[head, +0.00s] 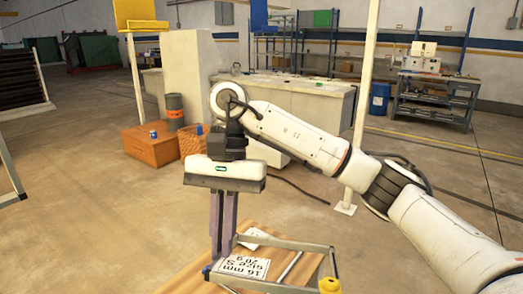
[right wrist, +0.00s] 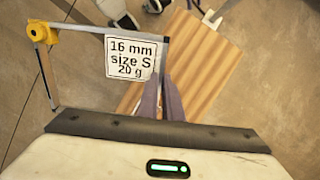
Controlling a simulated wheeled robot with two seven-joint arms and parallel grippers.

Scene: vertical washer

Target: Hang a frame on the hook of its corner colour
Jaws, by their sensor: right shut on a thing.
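My right gripper (head: 223,252) points down at the lower middle of the head view, its fingers shut on one side of a thin grey metal frame (head: 300,244). The frame has a yellow corner piece (head: 329,285) and a white label (head: 240,266) reading 16 mm, size S, 20 g. In the right wrist view the fingers (right wrist: 166,85) grip the frame's side beside the label (right wrist: 131,58); the yellow corner (right wrist: 40,32) is at upper left. A yellow panel (head: 134,14), a blue panel (head: 259,16) and a green panel (head: 322,18) show at the back. I cannot make out hooks. My left gripper is out of view.
A wooden board (right wrist: 205,60) lies below the frame. A pale post (head: 364,100) stands behind my right arm. Orange boxes (head: 152,148), a long counter (head: 300,100) and a workbench (head: 435,95) stand farther back. The floor at left is mostly clear.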

